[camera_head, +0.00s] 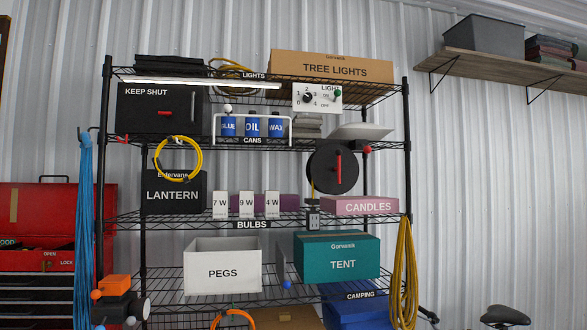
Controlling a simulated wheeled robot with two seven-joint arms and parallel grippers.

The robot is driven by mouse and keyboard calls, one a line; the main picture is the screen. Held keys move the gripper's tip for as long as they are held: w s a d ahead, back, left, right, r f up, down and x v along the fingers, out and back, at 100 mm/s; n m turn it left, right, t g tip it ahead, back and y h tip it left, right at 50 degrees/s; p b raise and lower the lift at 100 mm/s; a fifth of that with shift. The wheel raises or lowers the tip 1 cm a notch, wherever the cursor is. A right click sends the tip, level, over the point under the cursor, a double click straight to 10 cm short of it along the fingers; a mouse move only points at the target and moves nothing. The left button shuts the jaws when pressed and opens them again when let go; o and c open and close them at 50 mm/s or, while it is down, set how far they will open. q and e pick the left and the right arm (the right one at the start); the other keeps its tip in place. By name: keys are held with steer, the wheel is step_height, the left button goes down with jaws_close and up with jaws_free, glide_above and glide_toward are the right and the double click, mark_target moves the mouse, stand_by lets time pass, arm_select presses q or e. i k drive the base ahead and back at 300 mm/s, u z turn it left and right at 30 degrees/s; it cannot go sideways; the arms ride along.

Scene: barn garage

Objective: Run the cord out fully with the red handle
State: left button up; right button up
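A round black reel (321,180) hangs on the right side of the wire shelf rack, below the cans shelf. A straight red handle (339,168) stands upright across its face. A short yellow cord (313,189) comes down at the reel's left side. A dark outlet block (313,219) with pale sockets is below it, near the bulbs shelf edge; whether it is joined to the cord is hard to tell. Neither of my grippers is in view, and nothing touches the reel or handle.
A red ball knob (367,149) on a grey flap (360,131) is just above right of the reel. The pink candles box (337,206) and teal tent box (337,258) sit below. A yellow cord bundle (404,275) hangs at the right post. Bulb boxes (246,204) stand left.

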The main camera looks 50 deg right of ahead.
mark_target(333, 170)
steer(key=z, duration=0.2)
steer(key=i, duration=0.8)
steer(key=z, duration=0.95)
steer(key=i, duration=0.3)
steer(key=z, duration=0.3)
